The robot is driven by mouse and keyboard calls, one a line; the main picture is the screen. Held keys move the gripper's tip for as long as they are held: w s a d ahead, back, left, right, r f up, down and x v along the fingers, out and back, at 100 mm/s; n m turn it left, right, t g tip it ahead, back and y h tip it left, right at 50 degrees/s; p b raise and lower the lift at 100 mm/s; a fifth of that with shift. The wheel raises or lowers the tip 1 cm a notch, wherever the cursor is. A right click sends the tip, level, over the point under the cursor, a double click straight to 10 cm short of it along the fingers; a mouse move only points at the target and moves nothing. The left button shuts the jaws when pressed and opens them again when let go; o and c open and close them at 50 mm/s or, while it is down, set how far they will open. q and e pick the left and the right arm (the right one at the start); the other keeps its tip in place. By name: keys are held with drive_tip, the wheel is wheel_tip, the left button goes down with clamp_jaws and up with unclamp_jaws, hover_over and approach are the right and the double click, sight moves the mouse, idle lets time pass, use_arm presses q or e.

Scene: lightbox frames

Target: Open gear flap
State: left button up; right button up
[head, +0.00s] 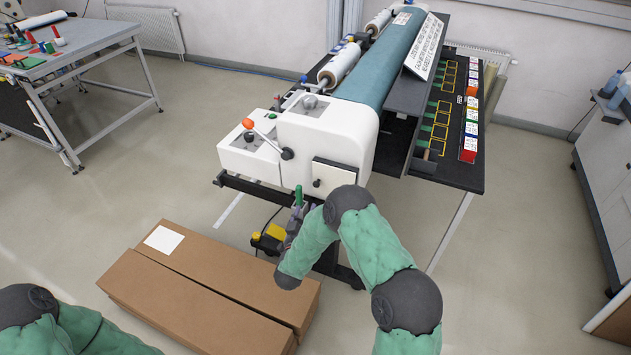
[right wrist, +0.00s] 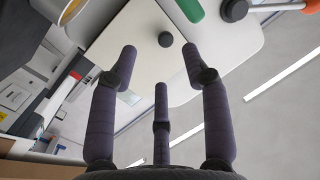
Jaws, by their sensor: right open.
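The gear flap (head: 335,176) is a cream square panel with a small dark round knob (head: 317,183), on the end face of the white machine housing (head: 345,130). It looks shut. In the right wrist view the flap (right wrist: 140,45) and its knob (right wrist: 165,39) show beyond my fingers. My right gripper (head: 299,212) is just below and left of the flap, partly hidden by my own arm. Its fingers (right wrist: 160,62) are spread and empty, with the knob seen between the two outer ones and apart from them. My left arm shows at the lower left, its gripper out of view.
A green handle (head: 298,195) hangs beside the flap, close to my right fingers. A lever with an orange ball (head: 248,123) sits on the housing. Long cardboard boxes (head: 205,285) and a yellow pedal (head: 269,240) are on the floor below.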

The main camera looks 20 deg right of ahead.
sight(316, 186)
drive_tip(key=shift+h, duration=0.4)
drive_tip(key=x, duration=0.3)
drive_tip(key=r+x, duration=0.1)
drive_tip(key=x, duration=0.3)
drive_tip(key=b+x, duration=0.1)
drive_tip(key=x, duration=0.3)
drive_tip(key=shift+d+r, duration=0.2)
drive_tip(key=shift+r, duration=0.15)
drive_tip(key=shift+c, duration=0.3)
drive_tip(key=shift+s, duration=0.1)
clamp_jaws()
